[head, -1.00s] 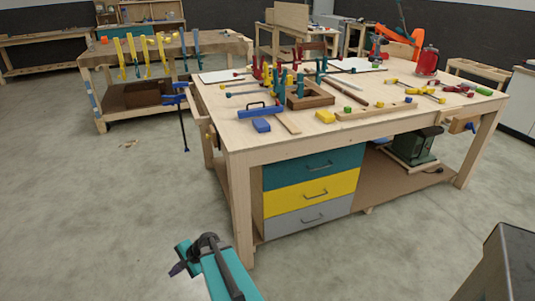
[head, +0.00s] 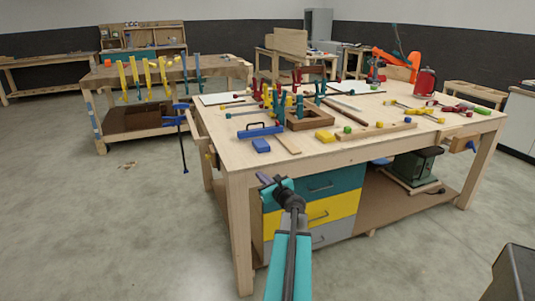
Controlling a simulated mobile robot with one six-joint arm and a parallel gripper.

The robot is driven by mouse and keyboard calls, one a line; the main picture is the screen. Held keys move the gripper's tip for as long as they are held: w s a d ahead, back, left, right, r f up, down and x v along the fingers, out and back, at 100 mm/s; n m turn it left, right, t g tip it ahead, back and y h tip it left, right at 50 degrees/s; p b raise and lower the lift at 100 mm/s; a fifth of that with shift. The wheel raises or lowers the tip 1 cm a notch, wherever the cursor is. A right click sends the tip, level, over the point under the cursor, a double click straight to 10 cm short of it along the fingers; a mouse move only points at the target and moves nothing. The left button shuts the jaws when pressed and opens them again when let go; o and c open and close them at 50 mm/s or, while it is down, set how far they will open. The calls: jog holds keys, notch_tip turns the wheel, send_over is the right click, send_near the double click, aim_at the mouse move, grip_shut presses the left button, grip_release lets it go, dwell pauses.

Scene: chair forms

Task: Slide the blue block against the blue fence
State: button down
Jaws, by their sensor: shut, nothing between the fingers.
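The blue block (head: 261,145) lies flat on the workbench top near its front left corner. The blue fence (head: 261,132), a long low bar with a dark handle, lies just behind the block. A narrow gap seems to separate them. My gripper (head: 267,181) is in front of the bench, below the top's front edge and short of the block. It looks small and dark at the end of my teal arm, and its fingers are shut with nothing between them.
A thin wooden strip (head: 287,144) lies right of the block. A yellow block (head: 325,136) and a wooden rail (head: 376,132) are farther right. A wooden frame (head: 311,123) and several clamps stand behind. The workbench (head: 226,158) edge lies between my gripper and the block.

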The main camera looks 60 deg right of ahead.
aim_at(265, 147)
jog(key=s+d+r+m+h, duration=0.2)
jog(key=s+d+r+m, duration=0.1)
jog(key=s+d+r, duration=0.1)
jog(key=shift+s+d+r, duration=0.3)
jog(key=shift+s+d, duration=0.35)
jog(key=shift+s, duration=0.2)
jog(key=shift+p+x, duration=0.9)
jog(key=shift+x, duration=6.1)
jog(key=shift+s+d, duration=0.1)
jog(key=shift+d, duration=0.1)
jog(key=shift+b+x, duration=0.3)
jog(key=shift+x, duration=1.1)
jog(key=shift+s+a, duration=0.1)
